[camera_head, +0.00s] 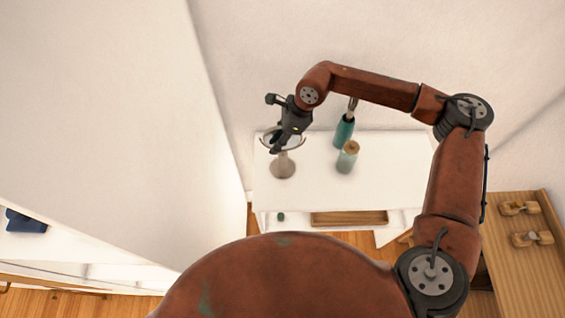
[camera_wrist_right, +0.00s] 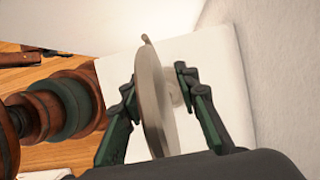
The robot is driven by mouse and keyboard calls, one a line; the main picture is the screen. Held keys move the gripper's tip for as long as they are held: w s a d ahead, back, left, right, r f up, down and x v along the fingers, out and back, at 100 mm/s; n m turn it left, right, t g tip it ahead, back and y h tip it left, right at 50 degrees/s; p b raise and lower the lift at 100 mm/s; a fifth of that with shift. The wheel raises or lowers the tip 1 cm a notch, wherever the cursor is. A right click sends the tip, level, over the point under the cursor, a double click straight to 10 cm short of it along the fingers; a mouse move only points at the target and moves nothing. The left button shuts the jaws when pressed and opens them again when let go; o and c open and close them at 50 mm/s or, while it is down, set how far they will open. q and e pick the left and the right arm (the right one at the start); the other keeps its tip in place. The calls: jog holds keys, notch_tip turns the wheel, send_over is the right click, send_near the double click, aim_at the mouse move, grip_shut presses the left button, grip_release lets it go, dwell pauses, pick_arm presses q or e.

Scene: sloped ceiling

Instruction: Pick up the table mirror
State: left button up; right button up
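The table mirror (camera_head: 283,168) stands upright on the white table, near its left end, with a round pale base and a round head. In the right wrist view its disc (camera_wrist_right: 155,100) shows nearly edge-on. My right gripper (camera_head: 279,144) is at the mirror's head and hides part of it. In the right wrist view the open fingers (camera_wrist_right: 155,80) lie on either side of the disc. A gap shows on the right finger's side; the left finger is close to the disc, and I cannot tell if it touches. My left gripper is not in view.
On the white table (camera_head: 395,170), a teal bottle (camera_head: 343,132) and a jar with a wooden lid (camera_head: 347,157) stand right of the mirror. A wooden tray (camera_head: 348,218) sits below. The wall is close behind. A wooden cabinet (camera_head: 520,265) stands at right.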

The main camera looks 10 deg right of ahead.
jog(key=shift+r, duration=0.1)
jog(key=shift+c, duration=0.6)
grip_shut()
